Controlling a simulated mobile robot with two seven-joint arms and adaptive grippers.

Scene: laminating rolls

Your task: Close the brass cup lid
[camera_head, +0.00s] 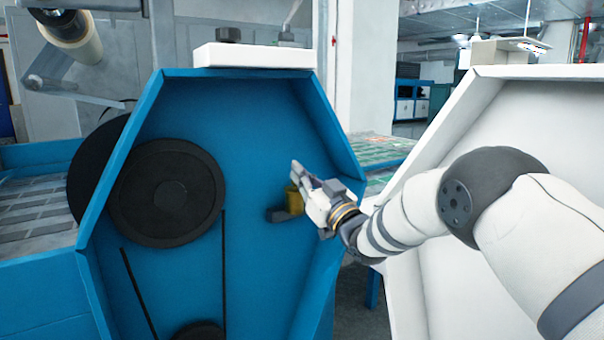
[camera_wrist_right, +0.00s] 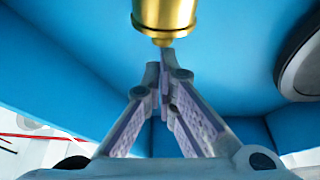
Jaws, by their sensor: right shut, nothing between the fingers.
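The brass cup (camera_head: 294,200) sits on the inner wall of the blue hexagonal housing, above a dark bracket (camera_head: 281,215). My right gripper (camera_head: 298,169) partly covers it in the head view. In the right wrist view the brass cup (camera_wrist_right: 164,14) is a shiny cylinder cut off by the top edge, with a small knob at its lower end. My right gripper (camera_wrist_right: 163,62) is shut and empty, its fingertips close to that knob. I cannot tell whether they touch. Whether the lid is open or closed cannot be made out. My left gripper is not in view.
The blue housing (camera_head: 255,120) has raised rims around the cup. A large black pulley (camera_head: 165,192) with a belt is on its left. A white housing (camera_head: 520,85) stands at the right, behind my right arm. A white block (camera_head: 255,56) tops the blue housing.

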